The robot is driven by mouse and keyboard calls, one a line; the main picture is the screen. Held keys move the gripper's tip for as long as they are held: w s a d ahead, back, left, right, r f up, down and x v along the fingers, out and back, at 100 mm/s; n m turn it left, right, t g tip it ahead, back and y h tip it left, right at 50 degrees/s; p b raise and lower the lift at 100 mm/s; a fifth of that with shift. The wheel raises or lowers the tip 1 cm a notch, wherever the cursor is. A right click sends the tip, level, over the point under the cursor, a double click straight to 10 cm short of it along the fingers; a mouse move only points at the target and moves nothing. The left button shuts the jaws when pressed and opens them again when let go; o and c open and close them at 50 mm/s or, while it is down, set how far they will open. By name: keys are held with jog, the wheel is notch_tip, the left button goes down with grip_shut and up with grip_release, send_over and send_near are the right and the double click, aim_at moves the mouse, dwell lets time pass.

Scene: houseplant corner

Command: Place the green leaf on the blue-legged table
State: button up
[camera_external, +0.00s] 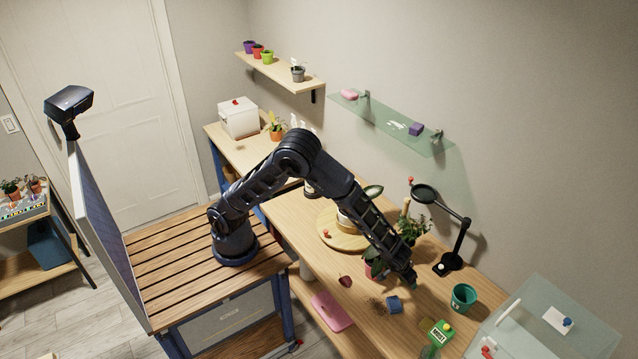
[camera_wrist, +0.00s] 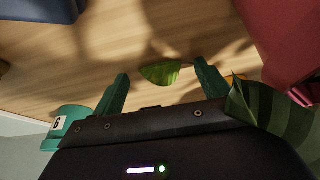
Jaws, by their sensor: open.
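The green leaf (camera_wrist: 162,72) lies on a wooden surface in the wrist view, just beyond and between my green fingertips. My gripper (camera_wrist: 163,80) is open, and its fingers stand apart on either side of the leaf without visible contact. In the external view my gripper (camera_external: 411,281) is low over the right part of the long wooden worktop (camera_external: 290,215); I cannot make out the leaf there. A wooden table with a blue leg (camera_external: 216,165) stands at the back left, with a white box and a potted plant on its top.
A red pot (camera_wrist: 285,35) and a striped dark leaf (camera_wrist: 285,115) crowd the right of the wrist view. A glass shelf (camera_external: 380,122) hangs above.

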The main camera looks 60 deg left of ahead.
jog(key=c, duration=1.1)
jog(key=shift+r, duration=0.15)
notch_tip(320, 180, up, 20)
jog(key=shift+f, duration=0.15)
